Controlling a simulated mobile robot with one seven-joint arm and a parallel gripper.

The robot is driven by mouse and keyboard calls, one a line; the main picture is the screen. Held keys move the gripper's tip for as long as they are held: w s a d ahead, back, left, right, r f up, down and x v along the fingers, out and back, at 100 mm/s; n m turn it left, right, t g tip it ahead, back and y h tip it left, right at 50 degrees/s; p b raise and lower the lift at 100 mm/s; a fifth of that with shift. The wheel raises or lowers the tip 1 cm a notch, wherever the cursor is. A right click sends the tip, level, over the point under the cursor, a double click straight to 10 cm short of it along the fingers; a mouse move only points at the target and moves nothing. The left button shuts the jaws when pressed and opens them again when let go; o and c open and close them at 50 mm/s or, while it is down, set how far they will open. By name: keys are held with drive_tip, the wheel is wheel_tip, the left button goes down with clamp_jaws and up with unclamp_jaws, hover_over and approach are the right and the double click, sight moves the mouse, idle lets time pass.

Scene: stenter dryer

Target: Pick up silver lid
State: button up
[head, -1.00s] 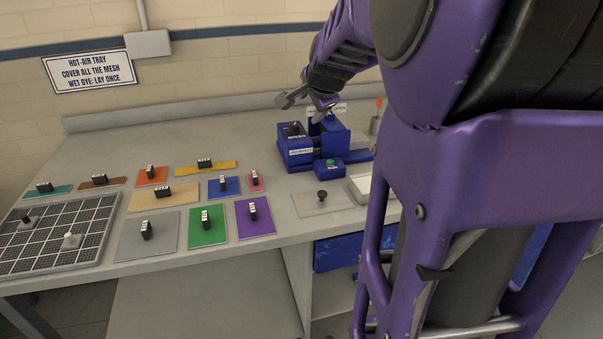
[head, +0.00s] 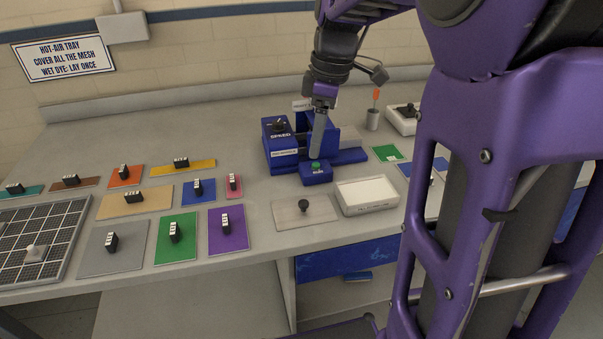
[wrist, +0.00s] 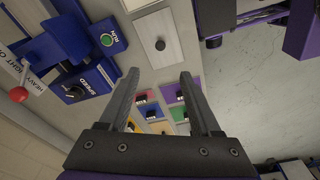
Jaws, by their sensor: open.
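The silver lid (head: 290,215) is a flat, pale grey rectangular plate with a small dark round knob. It lies on the workbench near the front edge, left of a white open box. The lid also shows in the wrist view (wrist: 163,62), beyond the fingertips at the top middle. My gripper (head: 317,152) points down in front of the blue machine, behind the lid and apart from it. In the wrist view its two fingers (wrist: 158,75) are spread with nothing between them.
The blue machine (head: 283,158) with a green RUN button (head: 316,166) stands close to my gripper. The white box (head: 367,193) is just right of the lid. Coloured plates with black handles, such as the purple one (head: 228,243), lie to the left. A metal cup (head: 373,120) stands behind.

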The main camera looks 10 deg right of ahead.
drive_tip(key=b, duration=0.2)
hover_over(304, 202)
drive_tip(key=d, duration=0.1)
drive_tip(key=f, duration=1.1)
drive_tip(key=shift+s+f, duration=0.2)
drive_tip(key=shift+s, duration=0.2)
drive_tip(key=shift+w+a+f, duration=0.1)
drive_tip(key=shift+a+f, duration=0.05)
drive_tip(key=shift+f, duration=0.8)
drive_tip(key=shift+w+a+f, duration=0.15)
drive_tip(key=shift+f, duration=0.85)
drive_tip(key=shift+w+a+f, duration=0.1)
drive_tip(key=shift+a+f, duration=0.05)
drive_tip(key=shift+f, duration=0.8)
drive_tip(key=shift+c, duration=0.2)
clamp_jaws()
